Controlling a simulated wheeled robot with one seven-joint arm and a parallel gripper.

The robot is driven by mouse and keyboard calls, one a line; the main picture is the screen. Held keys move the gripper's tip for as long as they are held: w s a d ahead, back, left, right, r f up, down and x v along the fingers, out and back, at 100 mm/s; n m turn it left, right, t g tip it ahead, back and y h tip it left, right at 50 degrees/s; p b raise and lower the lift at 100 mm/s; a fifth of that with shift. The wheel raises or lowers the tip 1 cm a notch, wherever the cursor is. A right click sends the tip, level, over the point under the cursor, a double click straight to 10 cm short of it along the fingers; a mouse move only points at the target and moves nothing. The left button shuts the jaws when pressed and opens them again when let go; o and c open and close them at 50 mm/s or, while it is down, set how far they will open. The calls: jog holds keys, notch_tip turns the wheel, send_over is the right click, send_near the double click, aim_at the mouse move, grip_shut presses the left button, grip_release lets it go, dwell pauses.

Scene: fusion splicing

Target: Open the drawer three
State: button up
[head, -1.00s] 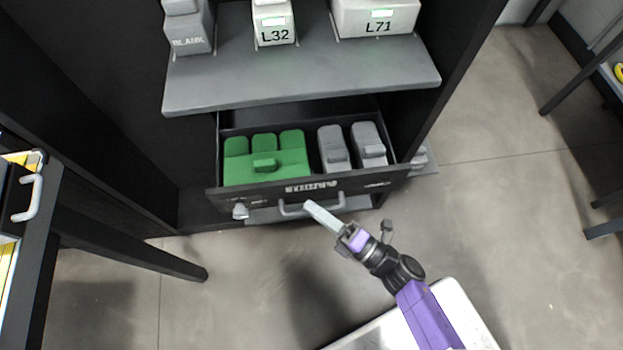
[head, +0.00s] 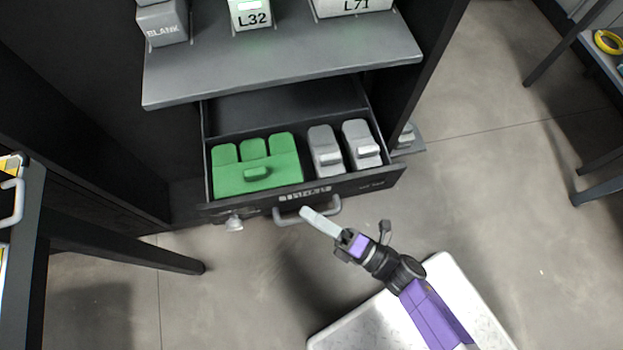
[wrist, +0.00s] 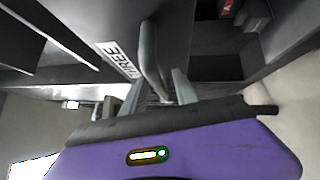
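The drawer (head: 345,186), whose label ends in "REE" in the wrist view (wrist: 118,58), is pulled out below the grey shelf. Its curved handle (head: 330,212) is on the front face. In the wrist view the handle (wrist: 151,60) runs between the two fingers of my gripper (wrist: 160,88). In the head view my gripper (head: 306,213) reaches the handle from the lower right, and its fingers appear shut on it. The exact contact is partly hidden.
The drawer holds a green block (head: 240,180) and two grey pieces (head: 325,150). A grey shelf (head: 280,72) with labelled boxes is above. A second drawer unit (head: 20,250) is at the left edge.

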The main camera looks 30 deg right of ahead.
jog(key=v, duration=0.7)
jog(key=shift+s+d+p, duration=0.2)
jog(key=shift+s+p, duration=0.15)
jog(key=shift+p, duration=0.05)
dwell(0.5)
